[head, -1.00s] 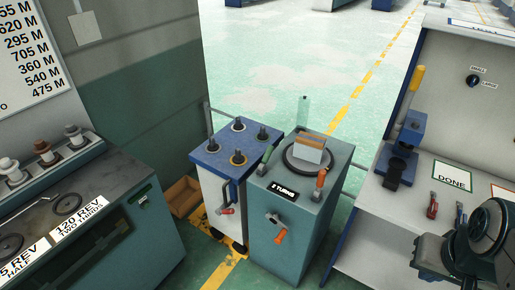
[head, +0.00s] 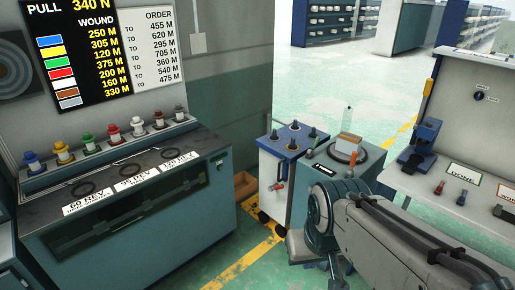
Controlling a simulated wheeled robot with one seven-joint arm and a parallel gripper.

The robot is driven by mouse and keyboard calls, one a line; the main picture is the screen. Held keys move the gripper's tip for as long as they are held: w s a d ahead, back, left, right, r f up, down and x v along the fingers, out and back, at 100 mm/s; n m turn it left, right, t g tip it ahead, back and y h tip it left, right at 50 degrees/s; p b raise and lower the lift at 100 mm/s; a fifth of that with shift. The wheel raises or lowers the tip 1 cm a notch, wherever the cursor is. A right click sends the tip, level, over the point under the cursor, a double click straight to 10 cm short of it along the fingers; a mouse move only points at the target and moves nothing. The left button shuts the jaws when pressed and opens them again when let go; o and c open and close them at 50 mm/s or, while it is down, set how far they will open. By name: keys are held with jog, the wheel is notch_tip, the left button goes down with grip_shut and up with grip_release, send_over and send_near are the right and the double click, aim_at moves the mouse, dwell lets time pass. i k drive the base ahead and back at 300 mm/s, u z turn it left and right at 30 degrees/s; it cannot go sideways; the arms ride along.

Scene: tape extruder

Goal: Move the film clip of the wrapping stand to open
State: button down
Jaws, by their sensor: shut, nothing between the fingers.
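The wrapping stand (head: 369,175) is a teal cabinet in the head view, right of centre. A round turntable with a pale, orange-topped block (head: 347,144) is on its top, and a pale see-through upright (head: 348,117) stands behind. A small orange-handled lever (head: 353,160) shows at the turntable's near edge. I cannot tell which small part is the film clip or whether it is open. My gripper's fingers cannot be made out.
A blue-topped white cart (head: 285,172) with several dark pegs stands left of the stand. A long teal machine bench (head: 190,215) with coloured spools is at the left. A white workbench (head: 435,185) with a blue press (head: 420,143) is at the right. Green floor is open behind.

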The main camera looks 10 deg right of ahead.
aim_at(310, 151)
jog(key=u, duration=0.65)
jog(key=i, duration=2.05)
jog(key=z, duration=0.95)
jog(key=i, duration=0.75)
jog(key=z, duration=1.25)
jog(key=i, duration=0.35)
jog(key=z, duration=0.25)
